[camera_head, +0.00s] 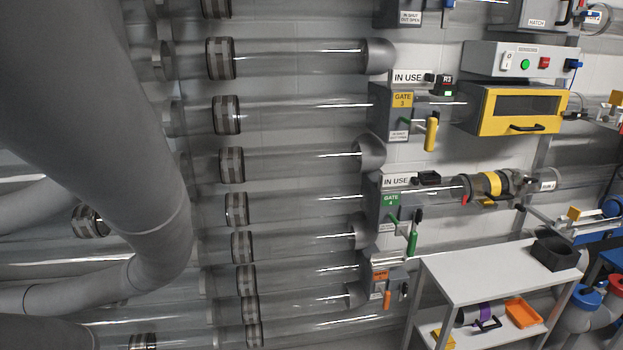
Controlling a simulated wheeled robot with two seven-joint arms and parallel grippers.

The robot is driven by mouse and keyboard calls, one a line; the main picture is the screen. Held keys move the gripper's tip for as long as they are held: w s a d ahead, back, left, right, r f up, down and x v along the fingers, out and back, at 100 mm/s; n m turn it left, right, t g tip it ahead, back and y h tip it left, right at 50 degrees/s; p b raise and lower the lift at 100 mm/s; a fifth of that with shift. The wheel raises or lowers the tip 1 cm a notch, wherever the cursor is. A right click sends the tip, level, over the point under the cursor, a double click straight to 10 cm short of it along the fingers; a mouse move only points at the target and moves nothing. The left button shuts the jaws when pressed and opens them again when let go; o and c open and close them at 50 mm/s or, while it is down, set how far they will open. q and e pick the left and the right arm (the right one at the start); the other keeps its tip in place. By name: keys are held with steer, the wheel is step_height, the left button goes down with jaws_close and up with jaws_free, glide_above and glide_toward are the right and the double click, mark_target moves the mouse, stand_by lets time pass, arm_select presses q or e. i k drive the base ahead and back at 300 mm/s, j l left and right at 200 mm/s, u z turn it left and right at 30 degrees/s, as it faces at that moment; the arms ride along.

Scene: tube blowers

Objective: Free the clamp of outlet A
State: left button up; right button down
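No label reading outlet A is legible, so I cannot tell which fitting it is. A coupling with a yellow band (492,184) and dark rings joins a clear tube at the right, beyond gate 4. A small label (547,185) at its right end is too small to read. Whether a clamp there is shut or loose is not clear. Gate 4 (391,203) has a green handle (412,238). Gate 3 (399,105) has a yellow handle (431,132). Both have an IN USE sign nearby. Neither of my grippers is in view.
Large grey rounded shapes fill the left side. Clear tubes with dark collars (228,115) run across the wall. A yellow-framed box (515,108) hangs below a button panel (520,61). A white shelf table (480,274) carries a black bin (556,254); an orange tray (523,313) lies below.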

mark_target(601, 286)
steer(key=z, duration=1.85)
steer(key=i+l+u, duration=0.1)
steer(key=i, duration=0.35)
steer(key=i+l+u, duration=0.1)
steer(key=i, duration=0.35)
steer(key=i+l+u, duration=0.1)
steer(key=i, duration=0.35)
steer(key=i+l+u, duration=0.1)
steer(key=i+l, duration=0.2)
steer(key=i, duration=0.1)
